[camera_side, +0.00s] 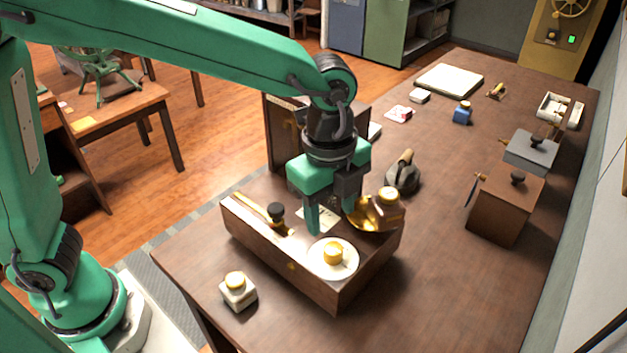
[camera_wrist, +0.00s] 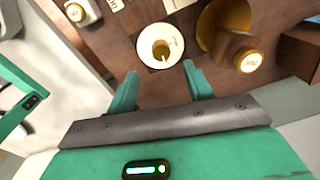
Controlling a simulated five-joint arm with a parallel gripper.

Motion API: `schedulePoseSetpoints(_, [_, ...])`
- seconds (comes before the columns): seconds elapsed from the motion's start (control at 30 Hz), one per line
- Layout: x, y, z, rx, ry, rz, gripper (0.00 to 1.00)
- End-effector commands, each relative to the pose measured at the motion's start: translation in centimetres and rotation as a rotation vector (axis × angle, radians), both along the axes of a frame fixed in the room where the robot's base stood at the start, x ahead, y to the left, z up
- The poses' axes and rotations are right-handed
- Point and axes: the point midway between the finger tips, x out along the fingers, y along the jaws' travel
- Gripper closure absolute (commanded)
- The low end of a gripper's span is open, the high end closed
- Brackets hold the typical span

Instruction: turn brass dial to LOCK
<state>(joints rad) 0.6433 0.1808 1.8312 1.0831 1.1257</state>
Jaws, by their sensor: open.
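The brass dial (camera_side: 333,253) is a short round knob at the centre of a white disc (camera_side: 346,270) on top of a wooden box (camera_side: 275,263). In the wrist view the dial (camera_wrist: 161,49) sits just beyond the fingertips, roughly centred between them, with a small mark on its lower edge. The lettering around the disc is too small to read. My gripper (camera_side: 332,217) is open and empty, pointing down above the box, behind the dial in the side view. The fingers (camera_wrist: 160,73) appear apart from the dial.
A brass bowl (camera_side: 366,221) and a brass-topped block (camera_side: 388,203) sit close right of my gripper. A white block with a brass top (camera_side: 238,289) stands in front. The table's right front is clear.

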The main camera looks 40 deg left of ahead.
Motion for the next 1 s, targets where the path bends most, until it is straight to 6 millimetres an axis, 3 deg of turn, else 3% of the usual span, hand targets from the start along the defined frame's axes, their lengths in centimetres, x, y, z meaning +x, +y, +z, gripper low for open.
schedulePoseSetpoints(0.47, [0.0, -0.6, -1.1, 0.006, 0.006, -0.031, 0.49])
schedulePoseSetpoints(1.0, [0.3, -0.6, -7.0, 0.007, 0.007, -0.029, 0.49])
